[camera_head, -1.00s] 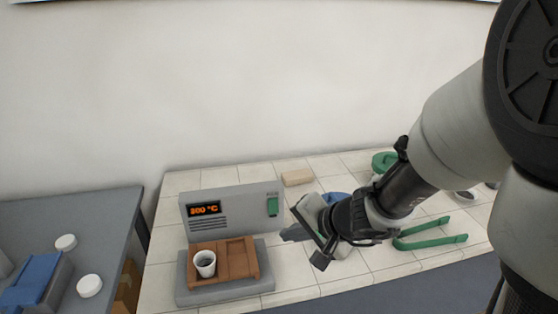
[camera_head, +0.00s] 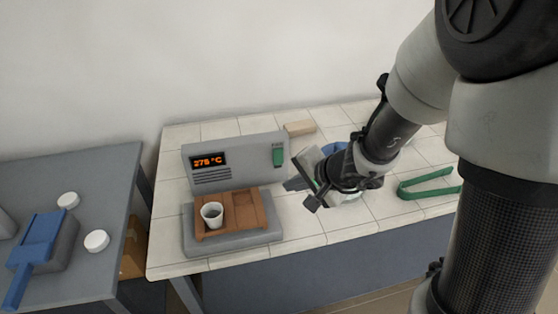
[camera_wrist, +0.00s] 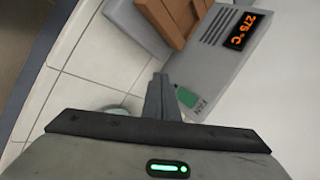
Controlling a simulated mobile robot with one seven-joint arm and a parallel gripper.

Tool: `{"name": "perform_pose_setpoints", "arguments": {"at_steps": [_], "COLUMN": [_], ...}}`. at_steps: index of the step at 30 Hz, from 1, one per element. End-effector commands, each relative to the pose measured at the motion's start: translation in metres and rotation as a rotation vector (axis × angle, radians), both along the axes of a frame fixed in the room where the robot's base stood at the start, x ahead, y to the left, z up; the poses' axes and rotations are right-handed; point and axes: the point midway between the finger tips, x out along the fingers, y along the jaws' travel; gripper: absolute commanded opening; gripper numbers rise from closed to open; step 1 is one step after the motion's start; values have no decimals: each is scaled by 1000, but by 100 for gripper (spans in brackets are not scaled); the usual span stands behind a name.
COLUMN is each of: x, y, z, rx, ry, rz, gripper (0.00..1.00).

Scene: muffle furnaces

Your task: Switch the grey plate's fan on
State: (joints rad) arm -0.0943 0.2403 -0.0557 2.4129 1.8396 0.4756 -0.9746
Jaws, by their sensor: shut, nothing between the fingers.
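The grey plate (camera_head: 190,240) is a low grey unit with an upright back panel (camera_head: 235,160). I cannot tell which way the switch is set. My gripper (camera_head: 290,185) is shut and empty, just below and right of the switch. In the wrist view its fingertips (camera_wrist: 160,78) are close to the switch; contact cannot be told.
A brown tray (camera_head: 248,215) holding a white cup (camera_head: 212,214) lies on the plate. Green tongs (camera_head: 425,184) lie to the right, and a tan block (camera_head: 300,128) behind. A grey table (camera_head: 95,185) with white lids and a blue-handled thing stands left.

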Motion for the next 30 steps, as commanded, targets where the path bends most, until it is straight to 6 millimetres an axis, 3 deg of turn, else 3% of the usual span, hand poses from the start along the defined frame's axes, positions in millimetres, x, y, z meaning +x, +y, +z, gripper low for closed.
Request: {"name": "perform_pose_setpoints", "arguments": {"at_steps": [9, 15, 30], "x": [43, 61, 67], "y": [13, 18, 20], "z": [-3, -8, -9], "rx": [-1, -1, 0], "ry": [3, 0, 0], "rz": [3, 2, 1], "gripper": [0, 0, 0]}}
